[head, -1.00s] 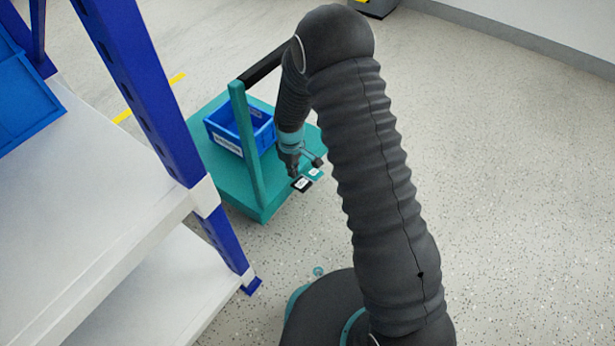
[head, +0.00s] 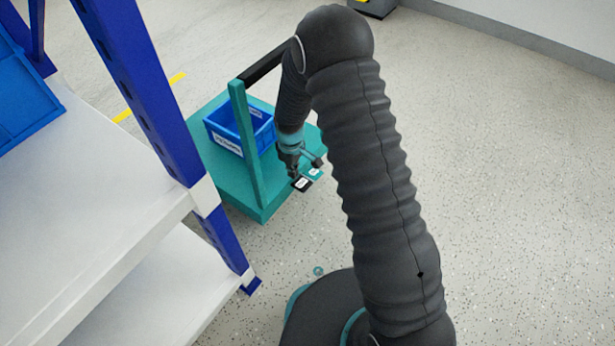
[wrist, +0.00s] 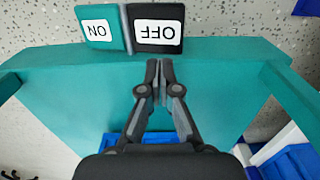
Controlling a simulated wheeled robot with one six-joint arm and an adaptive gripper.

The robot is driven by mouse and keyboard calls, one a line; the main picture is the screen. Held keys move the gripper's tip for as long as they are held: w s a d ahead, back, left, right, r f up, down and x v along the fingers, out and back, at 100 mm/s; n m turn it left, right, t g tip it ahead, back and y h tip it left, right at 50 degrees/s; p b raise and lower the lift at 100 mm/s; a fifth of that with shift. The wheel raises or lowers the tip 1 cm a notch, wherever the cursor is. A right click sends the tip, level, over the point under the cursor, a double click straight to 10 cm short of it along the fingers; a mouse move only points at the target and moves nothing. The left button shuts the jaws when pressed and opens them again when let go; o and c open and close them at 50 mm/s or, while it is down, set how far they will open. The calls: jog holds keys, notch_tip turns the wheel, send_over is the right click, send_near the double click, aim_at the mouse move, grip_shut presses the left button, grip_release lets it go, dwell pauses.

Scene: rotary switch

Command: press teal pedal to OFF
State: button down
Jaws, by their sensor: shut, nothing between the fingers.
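The pedal is a two-part plate on the near edge of the teal cart (head: 262,205). Its teal half (wrist: 101,27) reads ON and its black half (wrist: 156,28) reads OFF; both labels look upside down in the wrist view. In the head view the black half (head: 301,184) and teal half (head: 315,173) lie just below my gripper (head: 297,172). In the wrist view my gripper (wrist: 159,70) is shut and empty, its fingertips in line with the black OFF half. I cannot tell if they touch it or which half sits lower.
A blue bin (head: 238,130) stands on the cart, behind a teal post (head: 245,145) with a black handle bar (head: 262,66). A shelf rack with a blue upright (head: 140,90) is close on the left. The floor at right is clear.

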jog(key=shift+f+b, duration=0.4)
jog(key=shift+f, duration=0.25)
dwell(0.3)
jog(key=shift+r, duration=0.1)
notch_tip(320, 180, up, 7)
jog(key=p, duration=0.4)
dwell(0.5)
dwell(0.5)
